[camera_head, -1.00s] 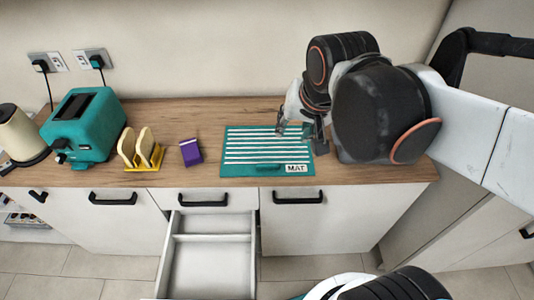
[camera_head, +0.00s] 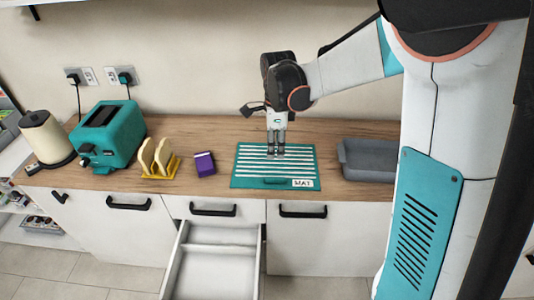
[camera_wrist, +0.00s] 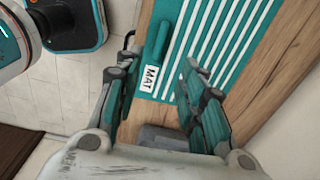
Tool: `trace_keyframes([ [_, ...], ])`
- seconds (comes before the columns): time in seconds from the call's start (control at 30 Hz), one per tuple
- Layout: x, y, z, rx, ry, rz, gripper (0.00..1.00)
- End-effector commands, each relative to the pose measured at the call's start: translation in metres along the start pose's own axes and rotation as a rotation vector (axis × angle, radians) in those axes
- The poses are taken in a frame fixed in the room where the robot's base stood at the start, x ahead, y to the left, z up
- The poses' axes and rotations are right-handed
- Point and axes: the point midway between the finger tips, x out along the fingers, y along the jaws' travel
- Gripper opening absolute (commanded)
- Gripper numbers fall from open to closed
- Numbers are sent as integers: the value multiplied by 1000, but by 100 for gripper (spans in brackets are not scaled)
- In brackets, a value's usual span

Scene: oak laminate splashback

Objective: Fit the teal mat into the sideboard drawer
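The teal mat (camera_head: 243,170) lies flat on the wooden counter, with white stripes, a raised teal handle near its front edge and a white MAT label. It also shows in the wrist view (camera_wrist: 167,17). My gripper (camera_head: 277,154) points down above the mat's middle to rear in the head view. In the wrist view its two fingers (camera_wrist: 160,112) are spread apart with nothing between them. Whether the fingertips touch the mat is hard to tell. The sideboard drawer (camera_head: 214,277) is pulled open below the counter, left of the mat, with a divider across it and its visible part empty.
On the counter (camera_head: 215,130) stand a cream kettle (camera_head: 43,137), a teal toaster (camera_head: 112,133), a yellow toast rack (camera_head: 160,160) and a purple box (camera_head: 205,163), all left of the mat. A grey tray (camera_head: 370,160) stands to its right. Wall plugs (camera_head: 125,76) are behind.

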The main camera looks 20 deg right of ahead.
Motion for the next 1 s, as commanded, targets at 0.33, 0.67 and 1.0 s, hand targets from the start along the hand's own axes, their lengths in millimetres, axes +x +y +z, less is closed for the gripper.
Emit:
trace_keyframes([
  [0.33,42,-4,1,53,5,16,37],
  [0.67,91,-4,0,52,5,15,37],
  [1.0,116,-4,-3,52,5,15,37],
])
